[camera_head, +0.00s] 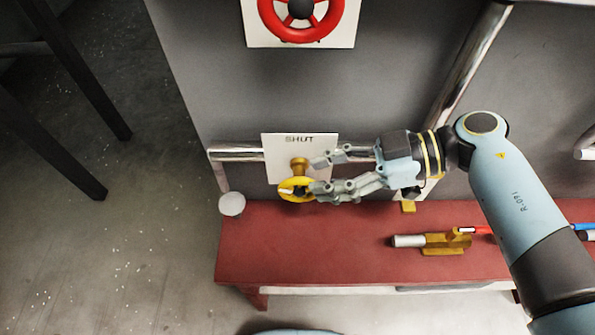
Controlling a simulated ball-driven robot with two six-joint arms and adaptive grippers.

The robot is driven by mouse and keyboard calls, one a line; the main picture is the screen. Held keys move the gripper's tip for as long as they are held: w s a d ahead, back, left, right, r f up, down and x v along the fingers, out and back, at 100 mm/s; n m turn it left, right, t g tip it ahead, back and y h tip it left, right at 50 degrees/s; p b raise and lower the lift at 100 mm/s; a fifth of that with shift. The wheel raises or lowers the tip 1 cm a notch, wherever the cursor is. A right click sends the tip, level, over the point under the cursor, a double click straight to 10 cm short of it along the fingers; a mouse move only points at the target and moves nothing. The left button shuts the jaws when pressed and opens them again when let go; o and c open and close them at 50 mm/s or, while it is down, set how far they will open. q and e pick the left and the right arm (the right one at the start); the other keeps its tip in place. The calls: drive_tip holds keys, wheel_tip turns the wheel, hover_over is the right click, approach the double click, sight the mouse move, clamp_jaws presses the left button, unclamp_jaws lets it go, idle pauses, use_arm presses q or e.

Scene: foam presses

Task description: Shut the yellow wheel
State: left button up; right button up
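The yellow wheel (284,190) is small and sits on a brass stem in front of a white plate (280,148) marked "SHUT" on the grey wall. My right gripper (317,176) reaches in from the right with its two fingers spread apart. The lower finger overlaps the wheel's right side; I cannot tell whether it touches. The upper finger is above and to the right of the wheel, beside the brass stem. Part of the wheel is hidden behind the lower fingertip. My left gripper is not in view.
A red wheel (268,18) is on the wall above. A red bench (310,262) runs below the yellow wheel, with a brass valve piece (447,243) on it at the right. A shiny pipe (473,62) slants at the upper right. Dark legs stand at left; the floor between is clear.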

sight(308, 179)
drive_tip(key=x, duration=0.5)
drive_tip(key=shift+c, duration=0.3)
clamp_jaws()
